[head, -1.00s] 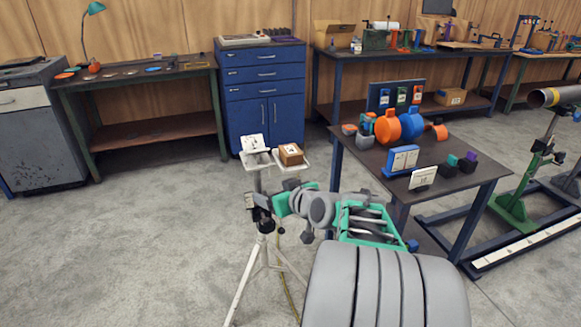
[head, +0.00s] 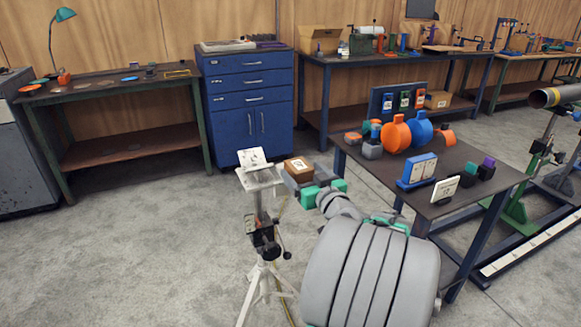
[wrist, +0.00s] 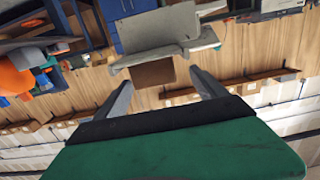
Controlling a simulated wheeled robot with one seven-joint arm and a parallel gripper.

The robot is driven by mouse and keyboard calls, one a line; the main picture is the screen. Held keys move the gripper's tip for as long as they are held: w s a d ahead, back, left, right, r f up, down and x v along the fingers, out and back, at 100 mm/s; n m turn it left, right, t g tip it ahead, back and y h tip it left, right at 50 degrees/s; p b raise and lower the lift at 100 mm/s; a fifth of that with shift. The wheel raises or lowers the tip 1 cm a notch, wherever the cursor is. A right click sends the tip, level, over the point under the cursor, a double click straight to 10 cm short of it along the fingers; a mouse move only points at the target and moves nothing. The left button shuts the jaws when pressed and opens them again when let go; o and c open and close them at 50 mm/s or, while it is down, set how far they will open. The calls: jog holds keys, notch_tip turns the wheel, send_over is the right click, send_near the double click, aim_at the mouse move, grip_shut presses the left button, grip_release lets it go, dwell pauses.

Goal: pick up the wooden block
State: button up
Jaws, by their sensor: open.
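The wooden block (head: 298,166) is a small brown box with a white label on top. It sits at the right side of a small white tray (head: 258,183) on a tripod stand. My gripper (head: 304,181) is level with the block on its near right side, jaws open and empty. In the wrist view, which looks upside down, the block (wrist: 153,73) shows brown below the tray (wrist: 165,48), in line with the gap between the two fingertips (wrist: 161,80). I cannot tell whether the fingertips reach past its near face. The gripper partly hides its lower part in the head view.
A white card (head: 252,158) stands on the tray's left part. A dark table (head: 425,195) with orange and blue pipe parts is close on the right. A blue cabinet (head: 247,100) stands behind. The floor on the left is clear.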

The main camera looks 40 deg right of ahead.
aim_at(293, 160)
jog(key=x, duration=0.7)
jog(key=shift+w+d+f, duration=0.1)
jog(key=shift+d, duration=0.25)
jog(key=shift+c, duration=0.4)
jog(key=c, duration=1.5)
